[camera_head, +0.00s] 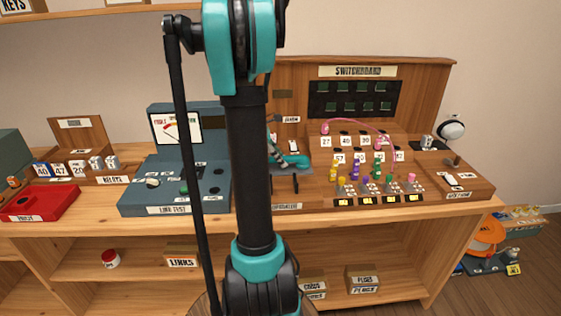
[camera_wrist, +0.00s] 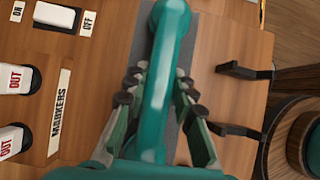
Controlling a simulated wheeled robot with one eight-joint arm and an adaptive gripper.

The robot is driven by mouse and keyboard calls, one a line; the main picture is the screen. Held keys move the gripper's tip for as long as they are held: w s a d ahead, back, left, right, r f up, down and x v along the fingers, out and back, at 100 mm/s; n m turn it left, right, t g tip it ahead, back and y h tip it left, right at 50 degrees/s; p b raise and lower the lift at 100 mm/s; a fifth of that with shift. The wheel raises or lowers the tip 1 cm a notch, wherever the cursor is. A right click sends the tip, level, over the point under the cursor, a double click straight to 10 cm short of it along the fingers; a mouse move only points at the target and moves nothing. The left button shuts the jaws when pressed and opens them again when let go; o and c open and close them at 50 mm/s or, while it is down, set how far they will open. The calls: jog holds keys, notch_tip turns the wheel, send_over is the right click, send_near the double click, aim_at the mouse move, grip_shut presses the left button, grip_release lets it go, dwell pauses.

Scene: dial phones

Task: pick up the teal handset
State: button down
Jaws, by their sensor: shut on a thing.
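The teal handset (camera_wrist: 162,72) runs lengthwise through the middle of the wrist view, over a grey strip. My gripper (camera_wrist: 158,92) has its fingers on both sides of the handset's grip, shut on it. In the head view, part of the teal handset (camera_head: 295,161) shows just right of my arm, near the left end of the switchboard desk. My arm hides most of my gripper there. I cannot tell whether the handset touches the surface below it.
Two black cradle hooks (camera_wrist: 240,131) stand right of the handset. A markers panel with a switch (camera_wrist: 53,16) lies left. The switchboard (camera_head: 350,95) with plugs and a pink cord is to the right. The line test box (camera_head: 172,176) stands left of my arm.

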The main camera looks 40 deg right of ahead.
notch_tip(320, 180, up, 20)
jog(key=shift+f, duration=0.25)
dwell(0.8)
